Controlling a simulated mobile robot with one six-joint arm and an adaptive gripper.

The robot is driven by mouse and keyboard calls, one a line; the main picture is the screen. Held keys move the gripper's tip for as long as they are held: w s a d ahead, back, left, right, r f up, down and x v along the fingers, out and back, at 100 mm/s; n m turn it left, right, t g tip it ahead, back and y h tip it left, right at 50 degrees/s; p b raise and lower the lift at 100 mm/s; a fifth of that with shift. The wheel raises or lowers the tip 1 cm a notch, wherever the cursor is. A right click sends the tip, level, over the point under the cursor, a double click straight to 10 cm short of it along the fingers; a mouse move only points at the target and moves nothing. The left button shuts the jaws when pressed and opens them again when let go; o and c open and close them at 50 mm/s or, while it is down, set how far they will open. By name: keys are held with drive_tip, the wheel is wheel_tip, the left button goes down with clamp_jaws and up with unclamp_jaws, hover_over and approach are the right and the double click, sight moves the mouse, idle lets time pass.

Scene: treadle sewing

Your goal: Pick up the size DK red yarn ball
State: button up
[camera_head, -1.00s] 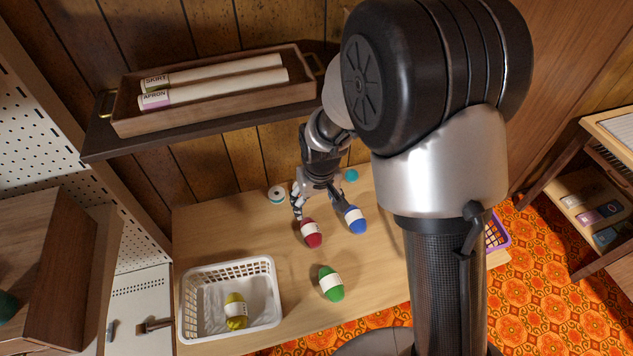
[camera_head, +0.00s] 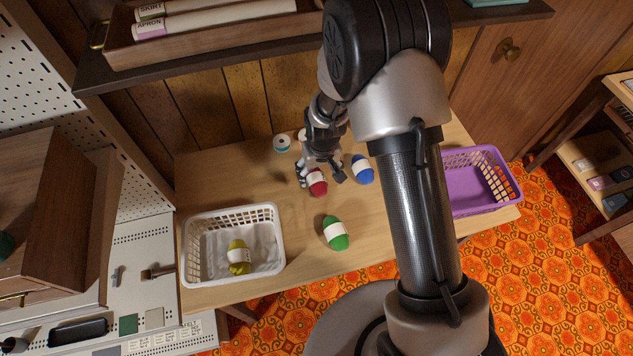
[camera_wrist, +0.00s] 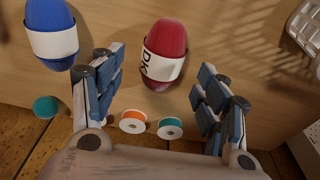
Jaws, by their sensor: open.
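The red yarn ball (camera_head: 317,183) lies on the wooden table below my gripper. In the wrist view the red yarn ball (camera_wrist: 165,54) has a white band reading DK and lies between and just ahead of the two fingers. My gripper (camera_wrist: 158,95) is open, with one finger on each side of the ball's near end. I see no contact. In the head view my gripper (camera_head: 319,172) is over the ball and partly hides it.
A blue yarn ball (camera_head: 362,170) lies close to the right. A green yarn ball (camera_head: 336,232) is nearer. A white basket (camera_head: 190,262) holds a yellow yarn ball (camera_head: 239,258). A purple basket (camera_head: 481,181) stands right. Small spools (camera_head: 282,143) are behind, under a shelf (camera_head: 200,60).

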sight(317, 178)
drive_tip(key=f, duration=0.1)
drive_tip(key=f+b, duration=0.1)
drive_tip(key=f, duration=0.2)
drive_tip(key=shift+w+a+f+b, duration=0.3)
drive_tip(key=shift+w+f+b, duration=0.1)
drive_tip(key=shift+c, duration=0.3)
drive_tip(key=c, duration=1)
drive_tip(key=shift+r, duration=0.15)
